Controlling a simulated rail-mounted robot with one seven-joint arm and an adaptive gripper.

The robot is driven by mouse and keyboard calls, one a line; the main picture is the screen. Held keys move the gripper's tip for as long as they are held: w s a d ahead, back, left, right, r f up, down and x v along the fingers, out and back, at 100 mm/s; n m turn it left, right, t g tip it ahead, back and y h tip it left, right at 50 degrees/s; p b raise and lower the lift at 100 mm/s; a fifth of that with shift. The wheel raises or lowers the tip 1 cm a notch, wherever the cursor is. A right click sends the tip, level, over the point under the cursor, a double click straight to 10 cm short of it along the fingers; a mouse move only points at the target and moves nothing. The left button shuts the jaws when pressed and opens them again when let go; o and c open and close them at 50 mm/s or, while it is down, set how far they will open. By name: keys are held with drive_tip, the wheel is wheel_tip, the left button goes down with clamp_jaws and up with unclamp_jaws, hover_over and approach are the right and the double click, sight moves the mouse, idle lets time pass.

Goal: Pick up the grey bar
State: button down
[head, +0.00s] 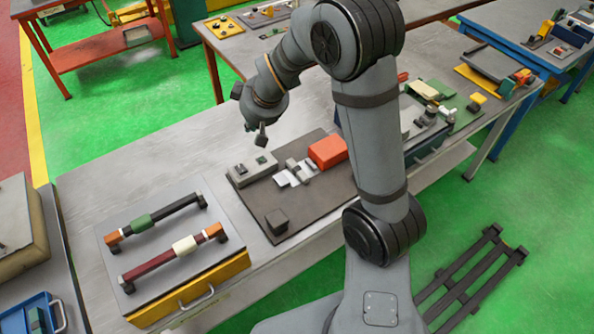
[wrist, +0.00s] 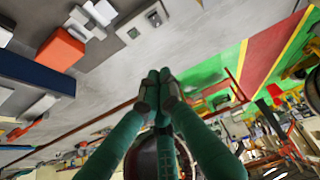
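My gripper (head: 262,138) hangs in the air above the back edge of the dark mat, apart from everything on it. In the wrist view its fingertips (wrist: 157,88) are together, with nothing visible between them. A small grey stepped piece (head: 298,170) lies on the mat beside white pieces; I cannot tell for sure that it is the grey bar. A longer grey block with two dark spots (head: 253,169) lies to its left. The wrist view shows a grey block with dark spots (wrist: 137,28) at the top.
An orange box (head: 328,151) stands to the right on the dark mat (head: 315,205), and a dark block (head: 278,222) at its front. A panel (head: 160,235) with two coloured bars is at left. My arm hides part of the right side. The table's back left is clear.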

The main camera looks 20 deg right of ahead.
drive_tip(key=c, duration=2.5)
unclamp_jaws()
drive_tip(key=o, duration=1.3)
drive_tip(key=shift+o, duration=0.2)
